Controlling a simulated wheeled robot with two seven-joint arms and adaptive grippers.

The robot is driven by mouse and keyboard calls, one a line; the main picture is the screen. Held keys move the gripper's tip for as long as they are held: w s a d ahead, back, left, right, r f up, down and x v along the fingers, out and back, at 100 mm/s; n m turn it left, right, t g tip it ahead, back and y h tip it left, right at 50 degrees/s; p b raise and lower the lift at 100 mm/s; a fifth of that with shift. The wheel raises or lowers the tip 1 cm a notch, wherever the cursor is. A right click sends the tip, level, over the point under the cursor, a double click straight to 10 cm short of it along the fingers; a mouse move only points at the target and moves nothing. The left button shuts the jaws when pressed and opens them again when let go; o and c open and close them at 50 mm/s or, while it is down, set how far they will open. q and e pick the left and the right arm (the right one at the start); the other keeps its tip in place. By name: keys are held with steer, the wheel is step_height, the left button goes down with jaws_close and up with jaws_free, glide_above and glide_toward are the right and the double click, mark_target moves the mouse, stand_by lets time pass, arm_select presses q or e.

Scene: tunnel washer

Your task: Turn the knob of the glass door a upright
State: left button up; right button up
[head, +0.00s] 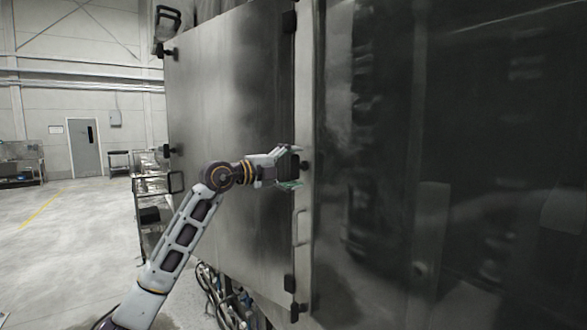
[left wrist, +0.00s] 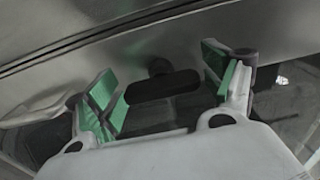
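A tall steel door panel (head: 225,110) fills the middle of the head view; I cannot tell if it is the glass door a. My left gripper (head: 293,168) is at its right edge, at mid height. In the left wrist view, the left gripper (left wrist: 165,92) has its green-padded fingers wide apart. A dark, elongated knob (left wrist: 163,86) lies crosswise between them, with gaps visible on both sides. My right gripper is out of view.
Similar black knobs sit upright on the same edge, one above (head: 290,22) and one below (head: 290,283). A vertical bar handle (head: 299,227) is just below the gripper. A large dark glossy panel (head: 450,150) fills the right. Open floor (head: 70,235) and a metal cart (head: 150,215) are left.

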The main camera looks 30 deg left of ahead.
arm_select(q)
steer(key=shift+s, duration=0.15)
stand_by(0.3)
steer(key=v, duration=1.1)
steer(key=shift+s+a, duration=0.15)
steer(key=shift+s, duration=0.2)
stand_by(0.7)
